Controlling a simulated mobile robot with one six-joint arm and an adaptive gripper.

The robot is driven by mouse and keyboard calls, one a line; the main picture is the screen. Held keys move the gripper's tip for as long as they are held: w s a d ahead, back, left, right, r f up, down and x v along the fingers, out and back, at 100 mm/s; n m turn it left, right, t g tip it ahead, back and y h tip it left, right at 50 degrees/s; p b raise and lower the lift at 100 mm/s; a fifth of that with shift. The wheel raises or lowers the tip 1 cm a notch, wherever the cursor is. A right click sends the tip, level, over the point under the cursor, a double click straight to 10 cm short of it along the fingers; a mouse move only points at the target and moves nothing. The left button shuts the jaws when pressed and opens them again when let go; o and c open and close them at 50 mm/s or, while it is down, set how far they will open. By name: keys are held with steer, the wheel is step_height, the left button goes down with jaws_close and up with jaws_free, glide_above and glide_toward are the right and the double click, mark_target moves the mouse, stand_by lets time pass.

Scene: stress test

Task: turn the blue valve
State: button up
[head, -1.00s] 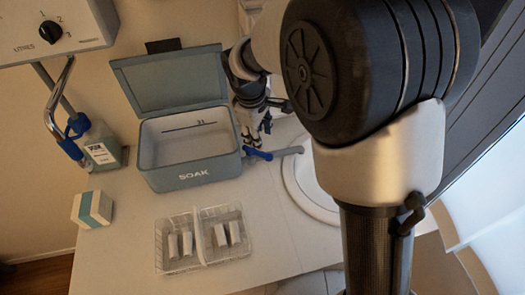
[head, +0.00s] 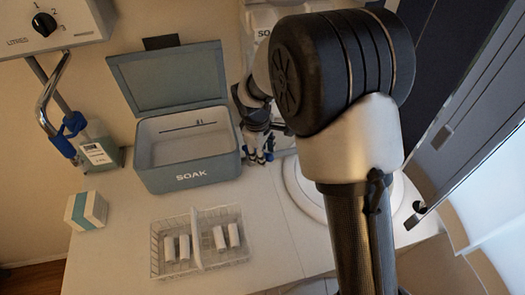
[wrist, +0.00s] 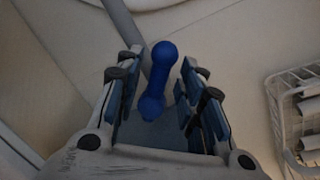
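The blue valve (wrist: 160,75) shows in the wrist view as a short blue handle with rounded ends, on a grey pipe (wrist: 158,45). It lies lengthwise between the fingers of my gripper (wrist: 157,85). The fingers stand apart, with a clear gap on the left of the handle and a narrower one on the right. In the head view my gripper (head: 257,148) is just right of the grey SOAK box, and only small blue bits show there; the handle is mostly hidden.
The open SOAK box (head: 190,178) stands left of my gripper. A wire basket (head: 157,255) with several white rolls is in front. A small carton (head: 86,210) stands below.

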jaws_close()
stand_by(0.3)
stand_by(0.3)
steer(key=m, duration=0.2)
steer(key=s+a+m, duration=0.1)
steer(key=m, duration=0.2)
steer(key=shift+s+a+m+g+h+p, duration=0.2)
steer(key=shift+a+m+g+h+p, duration=0.1)
steer(key=shift+a+g+h+p, duration=0.1)
steer(key=shift+o, duration=0.6)
jaws_free()
steer(key=shift+d, duration=0.1)
